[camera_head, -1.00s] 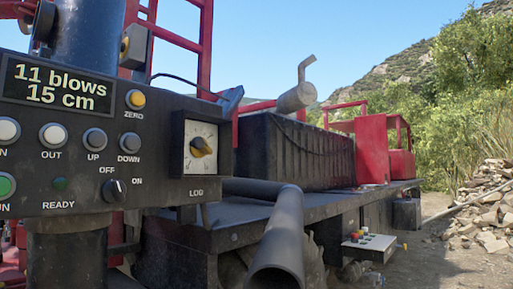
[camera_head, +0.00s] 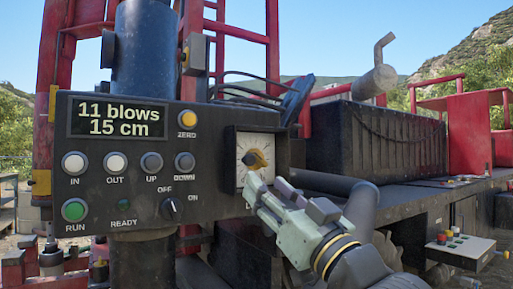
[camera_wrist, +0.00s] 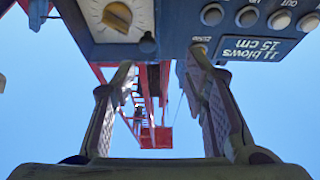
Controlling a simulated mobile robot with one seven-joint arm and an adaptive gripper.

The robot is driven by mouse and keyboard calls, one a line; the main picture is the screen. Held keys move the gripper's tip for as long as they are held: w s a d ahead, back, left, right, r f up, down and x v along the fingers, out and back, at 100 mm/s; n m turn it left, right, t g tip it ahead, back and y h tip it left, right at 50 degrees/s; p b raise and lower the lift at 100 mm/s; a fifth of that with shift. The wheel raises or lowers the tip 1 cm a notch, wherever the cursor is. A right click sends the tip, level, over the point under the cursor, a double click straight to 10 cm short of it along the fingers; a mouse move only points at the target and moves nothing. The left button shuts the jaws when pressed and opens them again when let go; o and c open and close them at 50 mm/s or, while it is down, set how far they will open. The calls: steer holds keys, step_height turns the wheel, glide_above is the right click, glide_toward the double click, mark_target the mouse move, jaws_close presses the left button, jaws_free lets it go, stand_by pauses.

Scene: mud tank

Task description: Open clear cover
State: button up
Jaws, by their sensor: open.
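A square dial box (camera_head: 236,170) with a pale face and a yellow-black knob (camera_head: 256,158) is on the right end of the black control panel. A clear cover over it cannot be made out distinctly. In the wrist view the dial (camera_wrist: 116,18) is upside down at the upper left, with a small dark round stub (camera_wrist: 147,44) by its corner. My gripper (camera_head: 266,186) is in front of the dial box's lower right part and hides that corner. In the wrist view my gripper (camera_wrist: 160,72) has its fingers wide apart with nothing between them.
The control panel (camera_head: 100,183) has several buttons, a switch and a display reading "11 blows 15 cm" (camera_head: 118,121). A blue column (camera_head: 146,55) rises behind it. A small button box (camera_head: 460,247) is at lower right.

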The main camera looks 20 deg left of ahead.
mark_target(251, 162)
steer(key=shift+h, duration=0.5)
steer(key=p+x, duration=0.1)
steer(key=x, duration=0.2)
steer(key=p+x, duration=0.1)
steer(key=x, duration=0.2)
steer(key=w+d+p+x, duration=0.1)
steer(key=p+x, duration=0.1)
steer(key=x, duration=0.1)
steer(key=shift+w+a+r, duration=0.1)
steer(key=shift+w+r, duration=0.1)
steer(key=shift+r, duration=0.15)
steer(key=shift+c, duration=0.6)
jaws_close()
